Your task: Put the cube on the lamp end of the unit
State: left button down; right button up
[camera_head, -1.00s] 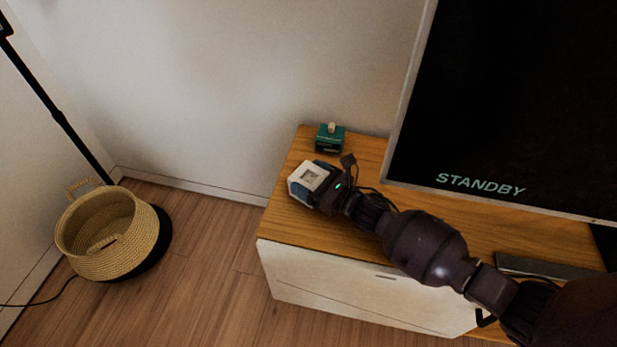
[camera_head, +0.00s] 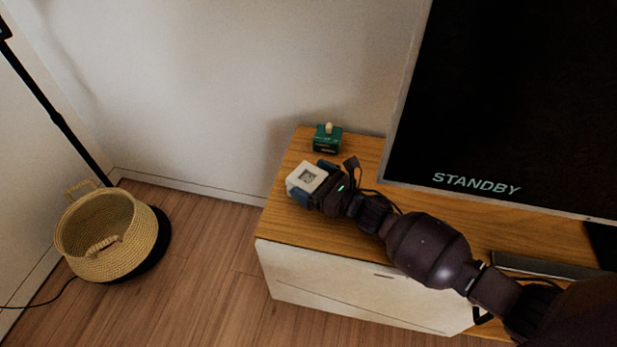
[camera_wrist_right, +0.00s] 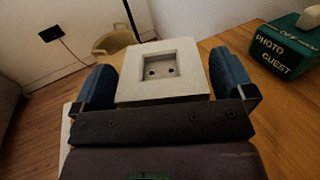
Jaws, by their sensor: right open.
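The cube (camera_head: 306,176) is a pale block with a square socket recess. It stands at the left end of the wood-topped unit (camera_head: 284,229), the end facing the black lamp pole (camera_head: 70,131). My right gripper (camera_head: 313,182) is open around it. In the right wrist view the cube (camera_wrist_right: 129,86) sits between two blue fingers, with a gap showing beside the right finger; contact on the left side is hard to tell. Its underside is hidden. My left gripper is not in view.
A green box (camera_head: 327,140) with a cream knob stands behind the cube, near the wall. A large screen (camera_head: 510,100) reading STANDBY stands to the right, with a dark bar (camera_head: 545,265) before it. A woven basket (camera_head: 100,230) stands on the floor by the lamp.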

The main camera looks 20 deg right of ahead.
jog(key=p+v, duration=0.1)
jog(key=v, duration=0.9)
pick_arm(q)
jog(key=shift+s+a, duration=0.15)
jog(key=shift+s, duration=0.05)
pick_arm(e)
jog(key=shift+s+d, duration=0.2)
jog(key=shift+s, duration=0.05)
